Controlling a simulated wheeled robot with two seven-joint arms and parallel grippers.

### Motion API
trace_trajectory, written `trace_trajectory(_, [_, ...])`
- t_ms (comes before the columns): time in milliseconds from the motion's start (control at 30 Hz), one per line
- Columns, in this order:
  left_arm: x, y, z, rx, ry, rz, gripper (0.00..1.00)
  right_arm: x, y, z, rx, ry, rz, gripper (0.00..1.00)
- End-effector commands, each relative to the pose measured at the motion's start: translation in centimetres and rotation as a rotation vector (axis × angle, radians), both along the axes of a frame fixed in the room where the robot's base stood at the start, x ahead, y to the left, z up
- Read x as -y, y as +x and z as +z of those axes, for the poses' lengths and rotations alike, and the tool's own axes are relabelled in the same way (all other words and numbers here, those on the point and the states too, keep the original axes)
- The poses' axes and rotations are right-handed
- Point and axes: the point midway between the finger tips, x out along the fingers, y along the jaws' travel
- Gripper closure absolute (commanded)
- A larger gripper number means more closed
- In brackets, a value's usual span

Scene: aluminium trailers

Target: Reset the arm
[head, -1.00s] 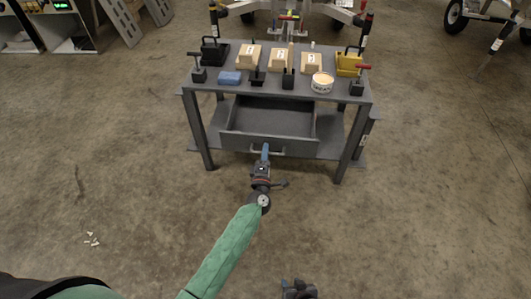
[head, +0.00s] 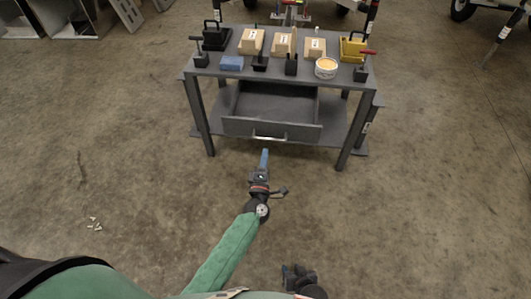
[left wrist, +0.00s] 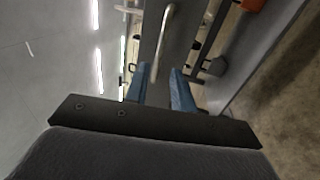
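My left arm, in a green sleeve, reaches forward in the head view. Its gripper (head: 265,155) has blue fingers and is just short of the drawer handle (head: 269,138). The grey drawer (head: 240,126) under the table is pulled open and looks empty. My right gripper (head: 292,274) is low at the bottom edge of the head view, away from the table; its finger opening is unclear.
The grey table (head: 215,72) carries several wooden blocks (head: 283,45), a blue block (head: 232,63), a round tub (head: 326,67), a yellow item (head: 353,48) and dark clamp-like tools. Trailer parts stand behind. The floor in front is clear except for small white scraps (head: 95,224) at left.

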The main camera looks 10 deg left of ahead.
Motion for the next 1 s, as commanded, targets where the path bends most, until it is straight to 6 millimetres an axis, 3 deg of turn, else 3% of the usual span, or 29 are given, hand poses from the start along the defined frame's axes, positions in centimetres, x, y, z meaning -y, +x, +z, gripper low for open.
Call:
trace_trajectory(633, [0.4, 0.1, -0.2, -0.012, 0.051, -0.014, 0.75, 0.2, 0.3, 0.0, 0.003, -0.003, 0.001, 0.64])
trace_trajectory(767, [2.4, 0.0, -1.0, -0.042, 0.188, -0.099, 0.75, 0.1, 0.3, 0.0, 0.003, -0.001, 0.0, 0.64])
trace_trajectory(1000, [7.0, -0.9, -3.1, -0.078, 0.651, -0.329, 0.75, 0.1, 0.2, 0.0, 0.002, -0.001, 0.0, 0.64])
